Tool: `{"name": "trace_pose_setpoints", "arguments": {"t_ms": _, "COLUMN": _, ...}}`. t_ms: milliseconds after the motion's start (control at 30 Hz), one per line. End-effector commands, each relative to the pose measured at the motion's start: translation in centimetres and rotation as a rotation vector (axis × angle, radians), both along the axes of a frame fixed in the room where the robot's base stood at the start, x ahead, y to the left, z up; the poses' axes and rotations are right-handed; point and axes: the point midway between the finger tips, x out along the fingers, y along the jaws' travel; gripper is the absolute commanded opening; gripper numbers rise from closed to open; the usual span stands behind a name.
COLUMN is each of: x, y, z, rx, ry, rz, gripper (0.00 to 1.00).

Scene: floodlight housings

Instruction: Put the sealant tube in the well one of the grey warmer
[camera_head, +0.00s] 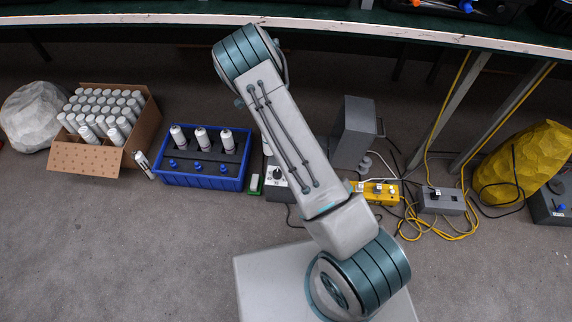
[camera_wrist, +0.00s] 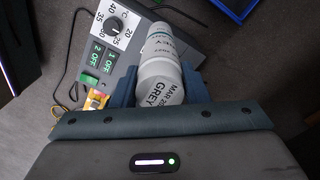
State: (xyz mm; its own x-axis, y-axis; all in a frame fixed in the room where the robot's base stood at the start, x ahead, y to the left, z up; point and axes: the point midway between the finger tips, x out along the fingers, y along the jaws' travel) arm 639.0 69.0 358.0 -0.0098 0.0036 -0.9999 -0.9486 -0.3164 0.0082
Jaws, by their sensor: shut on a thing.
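The sealant tube (camera_wrist: 162,68), white and grey with printed lettering, is between the fingers of my gripper (camera_wrist: 160,88), which is shut on it. In the wrist view the tube lies over the right part of the grey warmer (camera_wrist: 140,18). The warmer's panel shows a white dial with a black knob and two green switches, both reading OFF. Its wells cannot be made out; the tube and gripper cover that side. In the head view the warmer (camera_head: 276,192) stands on the floor, partly behind my arm, and my gripper is hidden there.
A blue crate (camera_head: 201,181) holds three white tubes and blue caps. Left of it are a tilted tube (camera_head: 144,164) and a carton (camera_head: 84,159) of several tubes. Right are a grey upright box (camera_head: 354,132), a yellow box (camera_head: 379,193) and tangled cables. A bench edge runs overhead.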

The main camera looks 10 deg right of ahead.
Motion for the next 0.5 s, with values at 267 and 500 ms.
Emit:
{"name": "trace_pose_setpoints", "arguments": {"t_ms": 267, "x": 2.1, "y": -6.4, "z": -0.6, "rx": -0.002, "ry": -0.010, "rz": -0.044, "gripper": 0.00}}
{"name": "trace_pose_setpoints", "arguments": {"t_ms": 500, "x": 2.2, "y": -7.0, "z": -3.5, "rx": -0.004, "ry": -0.008, "rz": -0.046, "gripper": 0.00}}
